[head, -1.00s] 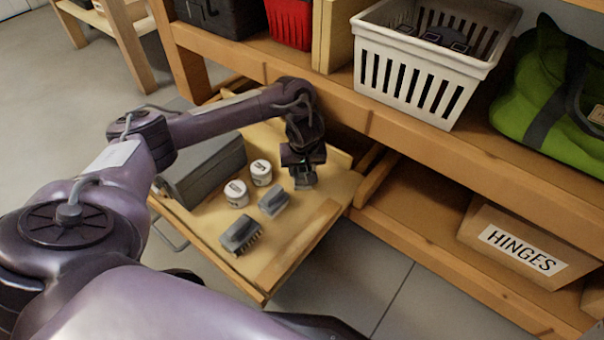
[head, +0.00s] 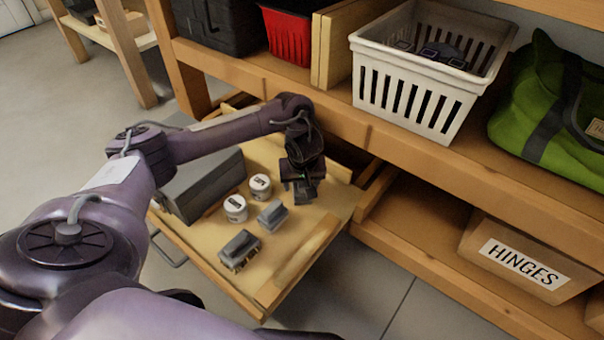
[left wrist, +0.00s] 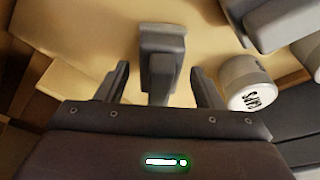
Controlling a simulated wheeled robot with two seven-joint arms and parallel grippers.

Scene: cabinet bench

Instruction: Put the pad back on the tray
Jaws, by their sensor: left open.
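The pad seems to be the grey block (left wrist: 160,75) with a wider top, standing on the pale wooden surface in the left wrist view. My left gripper (head: 303,192) is over the right part of the pulled-out wooden tray (head: 300,245). In the left wrist view its fingers (left wrist: 160,88) are open, one on each side of the grey block, with a gap showing on both sides. In the head view the gripper hides most or all of this block. My right gripper is not in view.
The tray also holds a grey box (head: 202,185), white jars (head: 260,187) (head: 235,209) and grey blocks (head: 272,214) (head: 240,250), the nearer one bristled. The bench shelf above carries a white basket (head: 415,90) and a green bag (head: 550,105). A hinges box (head: 520,262) sits below.

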